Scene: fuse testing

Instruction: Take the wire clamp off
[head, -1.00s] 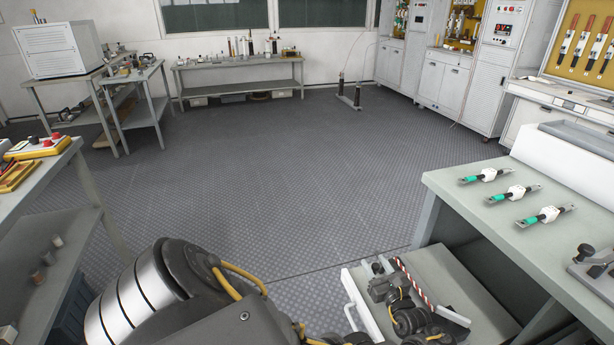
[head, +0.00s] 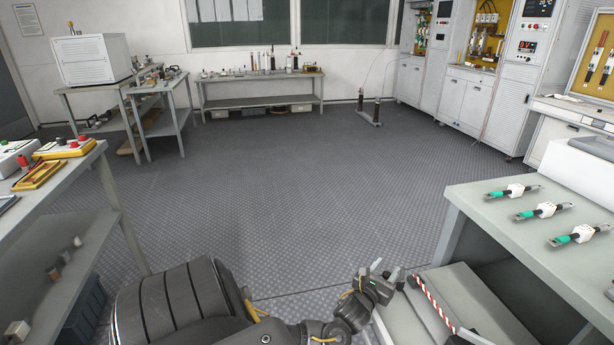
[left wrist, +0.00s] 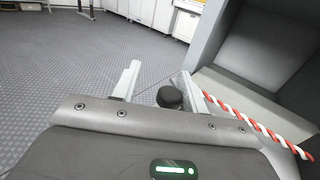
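My left gripper (head: 388,271) is near the bottom centre of the head view, in front of the right workbench. In the left wrist view its two pale fingers (left wrist: 158,75) stand apart, with no object clearly held. A black rounded knob (left wrist: 170,97) shows between them near their base; I cannot tell whether it belongs to the gripper. I cannot make out a wire clamp for certain. Far off, a small stand with two black posts (head: 378,110) has thin wires rising from it. My right gripper is out of view.
A red-and-white striped rod (head: 432,302) lies close to the left gripper. The right workbench (head: 470,205) holds several fuses with green ends. A left table (head: 75,170) carries instruments. Cabinets (head: 512,108) line the back right. The middle floor (head: 270,180) is clear.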

